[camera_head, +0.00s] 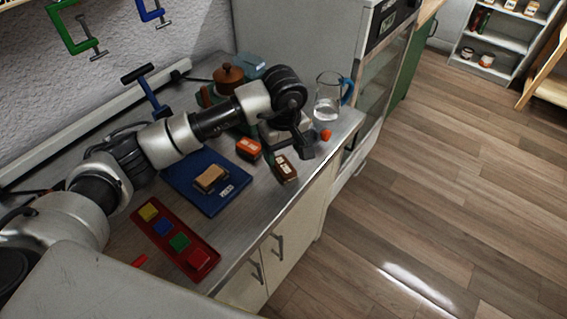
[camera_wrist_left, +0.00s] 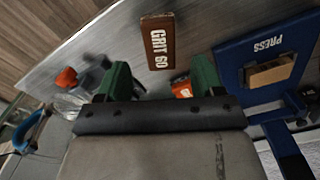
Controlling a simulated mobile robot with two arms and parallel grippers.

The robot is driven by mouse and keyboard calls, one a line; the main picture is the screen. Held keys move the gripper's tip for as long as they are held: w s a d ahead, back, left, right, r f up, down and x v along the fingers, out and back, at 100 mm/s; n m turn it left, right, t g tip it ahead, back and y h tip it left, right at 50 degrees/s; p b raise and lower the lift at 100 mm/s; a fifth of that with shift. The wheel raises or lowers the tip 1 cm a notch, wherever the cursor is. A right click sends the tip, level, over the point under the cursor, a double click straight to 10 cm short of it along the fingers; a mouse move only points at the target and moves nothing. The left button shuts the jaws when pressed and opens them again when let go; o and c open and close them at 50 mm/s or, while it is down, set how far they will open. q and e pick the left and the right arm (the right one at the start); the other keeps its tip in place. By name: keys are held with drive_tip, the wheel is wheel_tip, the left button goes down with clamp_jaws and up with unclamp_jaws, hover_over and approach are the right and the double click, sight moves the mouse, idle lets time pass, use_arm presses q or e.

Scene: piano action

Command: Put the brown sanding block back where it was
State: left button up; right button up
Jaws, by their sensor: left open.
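The brown sanding block (camera_head: 285,168), labelled "GRIT 60", lies on the counter near its front edge. In the left wrist view the brown sanding block (camera_wrist_left: 157,42) lies ahead of the fingertips, roughly in line with the gap between them. My left gripper (camera_head: 288,148) is above the counter close to the block. In the left wrist view my left gripper (camera_wrist_left: 163,80) has its green fingers spread, with nothing held between them. An orange block (camera_head: 248,148) stands beside the brown one and is partly hidden by a finger in the wrist view. My right gripper is not in view.
A blue "PRESS" board (camera_head: 207,203) with a tan block (camera_head: 211,179) lies left of the brown block. A red tray (camera_head: 153,230) holds several coloured blocks. A glass jug (camera_head: 327,97) and a small orange-red object (camera_head: 326,134) stand to the right. Clamps hang on the wall.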

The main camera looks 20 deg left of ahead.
sight(284, 165)
use_arm(q)
wheel_tip(284, 165, up, 7)
drive_tip(key=b, duration=0.1)
drive_tip(key=shift+f, duration=0.15)
idle(1.3)
idle(0.7)
